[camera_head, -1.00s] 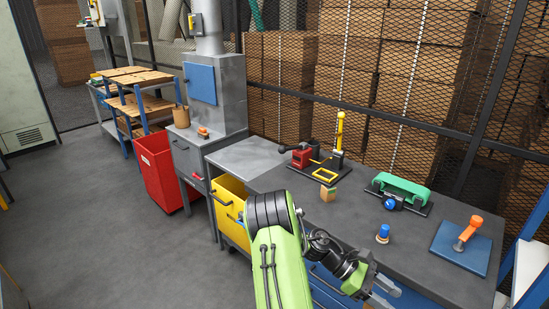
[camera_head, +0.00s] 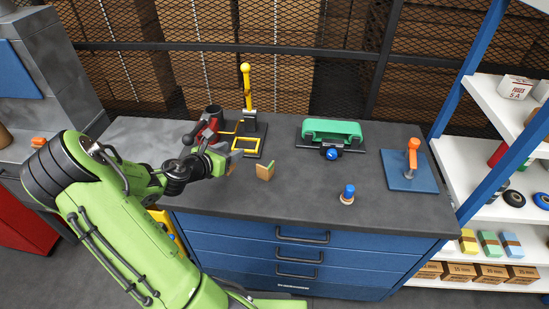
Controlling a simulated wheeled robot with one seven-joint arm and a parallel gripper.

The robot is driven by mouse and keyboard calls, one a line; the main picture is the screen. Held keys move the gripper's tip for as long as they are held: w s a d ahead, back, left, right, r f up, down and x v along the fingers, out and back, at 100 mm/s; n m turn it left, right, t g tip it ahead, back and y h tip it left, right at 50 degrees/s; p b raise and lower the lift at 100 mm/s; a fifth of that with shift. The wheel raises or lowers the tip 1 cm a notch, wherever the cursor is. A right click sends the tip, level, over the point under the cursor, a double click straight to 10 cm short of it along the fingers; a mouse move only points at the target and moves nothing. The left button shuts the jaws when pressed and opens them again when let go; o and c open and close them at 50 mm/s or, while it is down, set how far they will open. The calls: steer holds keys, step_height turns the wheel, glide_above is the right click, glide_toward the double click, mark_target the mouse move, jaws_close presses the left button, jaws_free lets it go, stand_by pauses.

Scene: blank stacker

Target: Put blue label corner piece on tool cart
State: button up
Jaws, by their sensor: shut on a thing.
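My gripper (camera_head: 236,157) is over the left part of the dark workbench top (camera_head: 305,200), its fingers closed on a small wooden piece (camera_head: 231,168). The fingers cover most of that piece; no blue label can be made out on it. A separate wooden corner piece (camera_head: 265,172) with a green label stands on the bench just right of my gripper, apart from it. The grey-topped unit (camera_head: 128,130) with yellow drawers, likely the tool cart, adjoins the bench on the left. My arm hides part of it.
A red and black clamp (camera_head: 207,126) and a yellow-handled fixture (camera_head: 248,118) stand behind my gripper. Shelves (camera_head: 500,160) stand at far right.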

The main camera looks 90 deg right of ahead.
step_height(320, 180, down, 10)
steer(key=b, duration=0.3)
steer(key=shift+s+a+f, duration=0.1)
steer(key=shift+s+f, duration=0.05)
steer(key=o, duration=1)
steer(key=shift+w+a+r, duration=0.1)
steer(key=shift+w+r, duration=0.1)
steer(key=p+v, duration=0.1)
steer(key=v, duration=1)
steer(key=shift+a+r, duration=0.2)
steer(key=shift+a, duration=0.1)
steer(key=shift+w, duration=0.15)
